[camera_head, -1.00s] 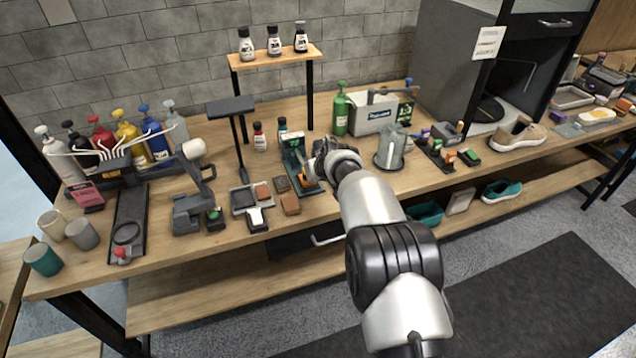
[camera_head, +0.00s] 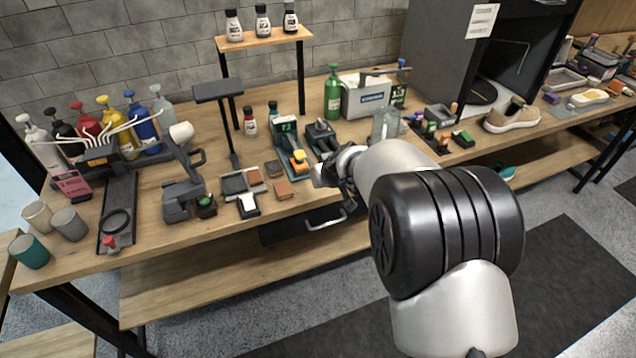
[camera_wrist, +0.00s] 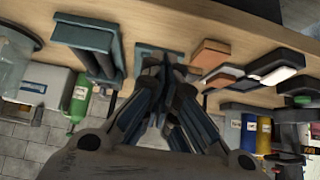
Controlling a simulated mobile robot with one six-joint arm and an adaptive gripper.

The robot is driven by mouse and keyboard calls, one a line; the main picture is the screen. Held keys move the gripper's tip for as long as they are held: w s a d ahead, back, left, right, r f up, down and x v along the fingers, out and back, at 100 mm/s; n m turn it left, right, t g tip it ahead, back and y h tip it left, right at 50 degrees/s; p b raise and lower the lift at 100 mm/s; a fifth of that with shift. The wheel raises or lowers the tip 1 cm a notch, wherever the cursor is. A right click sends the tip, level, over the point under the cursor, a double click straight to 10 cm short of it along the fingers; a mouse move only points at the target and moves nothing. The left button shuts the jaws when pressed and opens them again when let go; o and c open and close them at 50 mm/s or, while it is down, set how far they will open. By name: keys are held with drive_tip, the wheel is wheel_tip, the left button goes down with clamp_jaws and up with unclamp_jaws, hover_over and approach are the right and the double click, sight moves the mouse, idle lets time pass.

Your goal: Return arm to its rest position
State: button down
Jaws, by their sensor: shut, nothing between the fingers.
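My arm reaches in from the lower right in the head view. My gripper (camera_head: 328,174) is at the front edge of the wooden workbench (camera_head: 330,218), close to the small tool stands. In the wrist view my gripper (camera_wrist: 165,68) shows its dark fingers close together, with nothing seen between them. The wrist picture is turned over, with the bench top across its upper part. In the head view my arm's white link hides part of the bench, and the fingertips are small there.
A clear jug (camera_head: 385,123) stands behind my arm. A green bottle (camera_head: 333,95) and a grey box (camera_head: 366,97) stand farther back. A sneaker (camera_head: 512,116) is at right.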

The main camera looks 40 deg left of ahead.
drive_tip(key=shift+d, duration=0.15)
idle(0.5)
drive_tip(key=w+d+r+m, duration=0.3)
drive_tip(key=w+d+r, duration=0.1)
drive_tip(key=d+r, duration=1.1)
drive_tip(key=s+d+r+m+t+h, duration=0.1)
drive_tip(key=s+d+r, duration=0.1)
drive_tip(key=d, duration=0.7)
drive_tip(key=s+d+r+m+h, duration=0.1)
drive_tip(key=d+r+m+h, duration=0.15)
drive_tip(key=d, duration=0.75)
drive_tip(key=s+d+f+m+h, duration=0.1)
drive_tip(key=s+d+m+h, duration=0.1)
drive_tip(key=s+d, duration=0.8)
drive_tip(key=s+d+f+m+h, duration=0.1)
drive_tip(key=s+d+m, duration=0.4)
drive_tip(key=s+d, duration=0.6)
drive_tip(key=d+h, duration=0.1)
drive_tip(key=d, duration=0.4)
drive_tip(key=shift+d, duration=0.15)
drive_tip(key=shift+h, duration=0.25)
